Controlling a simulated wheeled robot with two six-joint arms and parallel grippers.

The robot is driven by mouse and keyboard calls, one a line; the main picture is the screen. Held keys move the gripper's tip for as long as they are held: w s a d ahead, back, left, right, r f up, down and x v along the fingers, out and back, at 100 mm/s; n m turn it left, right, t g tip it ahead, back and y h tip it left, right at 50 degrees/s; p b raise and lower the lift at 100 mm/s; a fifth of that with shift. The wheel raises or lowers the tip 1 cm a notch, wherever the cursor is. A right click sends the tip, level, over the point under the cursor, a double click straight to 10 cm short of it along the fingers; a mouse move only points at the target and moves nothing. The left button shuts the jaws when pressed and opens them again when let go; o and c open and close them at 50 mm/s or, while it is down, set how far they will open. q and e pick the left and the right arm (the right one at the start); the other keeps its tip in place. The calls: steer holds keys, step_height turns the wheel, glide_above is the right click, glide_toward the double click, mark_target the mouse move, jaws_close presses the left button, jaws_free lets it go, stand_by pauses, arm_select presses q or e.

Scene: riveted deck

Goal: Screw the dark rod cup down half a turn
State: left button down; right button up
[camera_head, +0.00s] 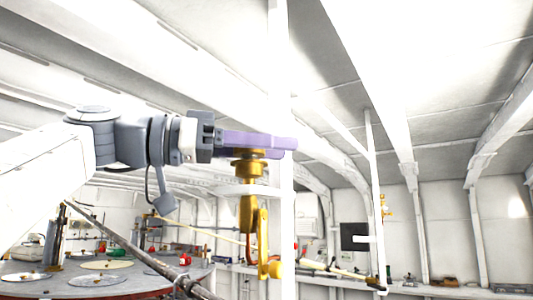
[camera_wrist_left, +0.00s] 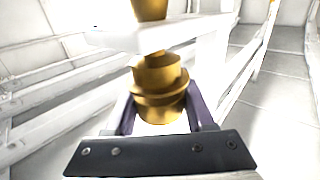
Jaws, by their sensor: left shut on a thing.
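A brass-coloured stepped cup (camera_head: 248,168) sits above a white bracket arm (camera_head: 235,190) on a white upright post (camera_head: 288,225). More brass fitting (camera_head: 247,215) hangs below the bracket, with a lever at its side. My left gripper (camera_head: 262,144) has purple fingers and is shut on the cup, at its top. In the left wrist view the cup (camera_wrist_left: 158,88) stands between the two fingers, with the bracket (camera_wrist_left: 185,30) beyond it. The cup looks gold rather than dark. The fingers hide part of its sides. My right gripper is not in view.
A dark rod (camera_head: 145,257) slants across the lower left, in front of a round table (camera_head: 130,286) with discs and small items. A workbench (camera_head: 430,291) with tools runs along the back right wall. Another thin white post (camera_head: 376,210) stands to the right.

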arm_select(q)
steer(key=m+g, duration=0.1)
steer(key=g, duration=0.1)
steer(key=m+g+p, duration=0.1)
steer(key=g, duration=0.1)
steer(key=shift+s+r+m, duration=0.15)
steer(key=shift+s+m, duration=0.05)
steer(key=shift+m, duration=0.2)
steer(key=m+g+p, duration=0.1)
steer(key=g, duration=0.1)
steer(key=m+g+p, duration=0.1)
steer(key=g, duration=0.1)
steer(key=shift+s+r+m, duration=0.1)
steer(key=shift+s+m, duration=0.3)
steer(key=shift+s+m+g+y+p, duration=0.15)
steer(key=shift+m+g+y+p, duration=0.3)
steer(key=shift+g, duration=0.45)
steer(key=shift+a+m+g, duration=0.1)
steer(key=shift+m+g, duration=0.55)
steer(key=shift+g, duration=0.15)
steer(key=shift+s+a+m+g+y, duration=0.15)
steer(key=shift+m+g+y, duration=0.25)
steer(key=shift+g+y, duration=0.25)
steer(key=shift+s+f+g, duration=0.15)
steer(key=shift+f+g, duration=0.1)
steer(key=shift+f, duration=0.15)
steer(key=c, duration=0.5)
jaws_free()
steer(key=shift+r, duration=0.1)
steer(key=shift+r, duration=0.2)
